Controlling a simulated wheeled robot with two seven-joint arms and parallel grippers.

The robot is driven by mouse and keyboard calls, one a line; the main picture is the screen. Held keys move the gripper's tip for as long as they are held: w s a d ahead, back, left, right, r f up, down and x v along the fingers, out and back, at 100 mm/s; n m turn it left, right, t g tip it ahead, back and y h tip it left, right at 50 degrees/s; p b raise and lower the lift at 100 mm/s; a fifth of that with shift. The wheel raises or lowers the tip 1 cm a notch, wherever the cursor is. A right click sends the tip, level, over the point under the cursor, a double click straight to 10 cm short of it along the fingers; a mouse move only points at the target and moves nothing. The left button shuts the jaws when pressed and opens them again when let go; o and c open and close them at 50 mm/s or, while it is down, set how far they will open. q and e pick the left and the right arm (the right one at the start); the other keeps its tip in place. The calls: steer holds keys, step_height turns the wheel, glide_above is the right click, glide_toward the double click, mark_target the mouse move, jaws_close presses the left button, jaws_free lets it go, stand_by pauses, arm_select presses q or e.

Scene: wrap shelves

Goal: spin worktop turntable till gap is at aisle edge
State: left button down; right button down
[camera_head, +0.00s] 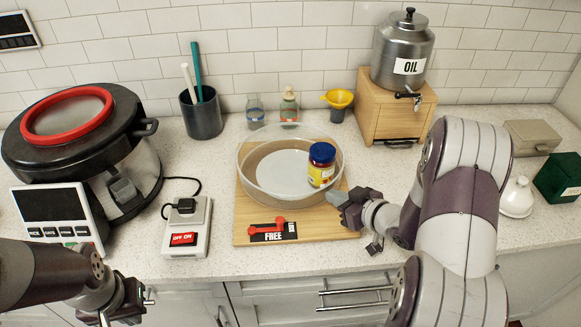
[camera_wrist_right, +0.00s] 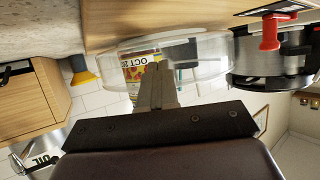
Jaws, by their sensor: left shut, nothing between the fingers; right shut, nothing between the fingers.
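The round turntable (camera_head: 275,178), with a pale floor and a clear raised wall, sits on a wooden board (camera_head: 245,222) on the worktop. I cannot tell where the gap in its wall is. A jar (camera_head: 321,166) with a blue lid and yellow label stands upright at its right side; its label also shows in the wrist view (camera_wrist_right: 140,72). A red lever (camera_head: 280,225) on the board's front points to FREE. My right gripper (camera_head: 332,199) is shut and empty at the turntable's front right wall; contact is unclear. My left gripper (camera_head: 125,308) is shut, low at the front left.
A switch box (camera_head: 187,228) and a large black-lidded pot (camera_head: 75,125) stand left of the board. A wooden box (camera_head: 395,115) carries an oil can (camera_head: 403,48) at the back right. Small bottles (camera_head: 289,105) and a funnel (camera_head: 338,102) stand behind the turntable.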

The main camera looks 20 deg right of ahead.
steer(key=shift+w+d, duration=0.1)
steer(key=shift+w+d, duration=0.5)
steer(key=shift+d, duration=0.15)
steer(key=shift+s+d+p, duration=0.3)
steer(key=shift+s+p, duration=0.1)
steer(key=shift+s, duration=0.15)
steer(key=shift+s+d+p, duration=0.3)
steer(key=shift+s+p, duration=0.1)
steer(key=shift+s, duration=0.1)
steer(key=shift+s+d, duration=0.25)
steer(key=shift+s, duration=0.25)
